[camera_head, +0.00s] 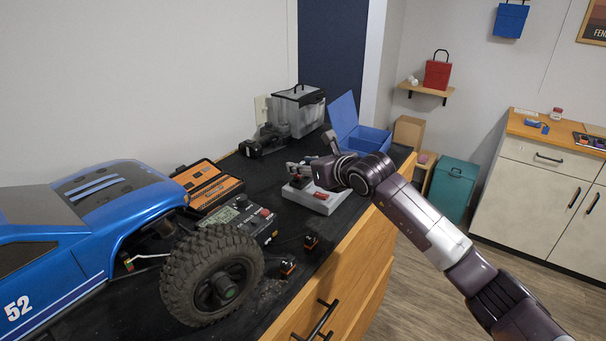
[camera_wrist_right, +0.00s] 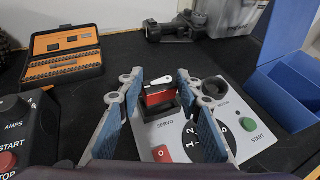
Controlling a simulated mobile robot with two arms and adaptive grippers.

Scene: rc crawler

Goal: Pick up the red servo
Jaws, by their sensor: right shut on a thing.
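The red servo (camera_wrist_right: 158,96), with a dark top and a pale horn, shows in the right wrist view at a black socket on the grey tester (camera_wrist_right: 262,137) marked SERVO and MOTOR. My right gripper (camera_wrist_right: 157,86) is shut on the servo, one blue-padded finger on each side. I cannot tell whether the servo is clear of the socket. In the head view my right gripper (camera_head: 306,174) is over the tester (camera_head: 328,206), and its wrist and fingers hide the servo. My left gripper is out of view.
A blue truck (camera_head: 100,215) with a big tyre fills the left of the bench. A charger (camera_head: 240,219), an orange tool case (camera_head: 208,185) and two small dark parts (camera_head: 311,241) lie near. An open blue box (camera_head: 372,138) and a clear bin (camera_head: 299,110) stand behind.

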